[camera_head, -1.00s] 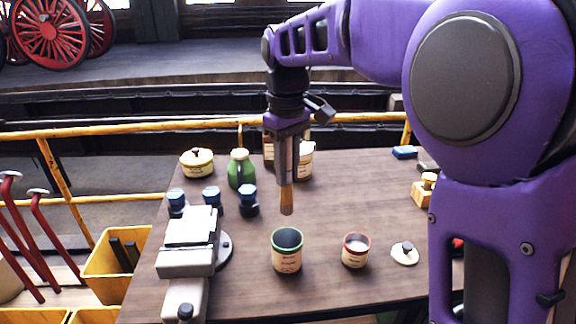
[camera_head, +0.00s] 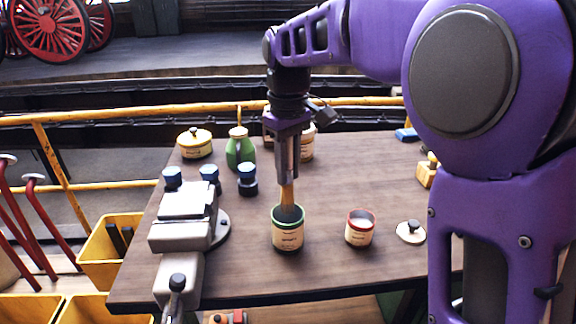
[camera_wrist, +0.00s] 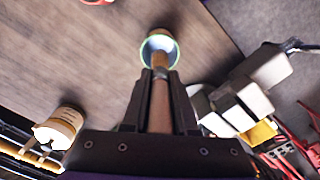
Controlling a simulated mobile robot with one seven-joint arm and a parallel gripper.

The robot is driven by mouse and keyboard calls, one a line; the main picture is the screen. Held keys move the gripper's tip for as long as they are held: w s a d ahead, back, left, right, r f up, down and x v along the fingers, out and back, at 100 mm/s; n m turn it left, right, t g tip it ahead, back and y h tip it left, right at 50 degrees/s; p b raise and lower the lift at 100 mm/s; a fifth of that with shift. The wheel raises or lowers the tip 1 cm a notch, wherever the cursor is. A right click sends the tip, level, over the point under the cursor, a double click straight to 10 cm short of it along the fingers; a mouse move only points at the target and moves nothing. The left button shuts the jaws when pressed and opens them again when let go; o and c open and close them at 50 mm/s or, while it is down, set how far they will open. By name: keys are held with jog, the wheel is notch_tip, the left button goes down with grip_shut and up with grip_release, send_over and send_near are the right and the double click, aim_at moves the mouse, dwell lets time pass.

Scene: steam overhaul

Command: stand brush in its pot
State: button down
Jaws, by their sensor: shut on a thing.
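The brush (camera_head: 287,194) has a wooden handle and hangs bristles down. My gripper (camera_head: 286,180) is shut on its handle, above the pot. The pot (camera_head: 287,236) is a cream tin with a green rim and a label, upright on the bench. The brush's lower end is at the pot's mouth and its tip is hidden; it appears to be inside the rim. In the wrist view the brush (camera_wrist: 160,95) runs between my fingers toward the green-rimmed pot (camera_wrist: 145,50).
A red-rimmed tin (camera_head: 360,230) and a lid with a knob (camera_head: 411,231) stand right of the pot. A vise (camera_head: 188,217) is on the left.

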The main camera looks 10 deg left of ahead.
aim_at(288, 190)
jog(key=shift+f+b, duration=1.4)
jog(key=shift+f, duration=1.5)
jog(key=c, duration=0.6)
grip_release()
notch_tip(288, 190, up, 17)
jog(key=p, duration=0.4)
jog(key=shift+r, duration=0.2)
jog(key=shift+s, duration=0.1)
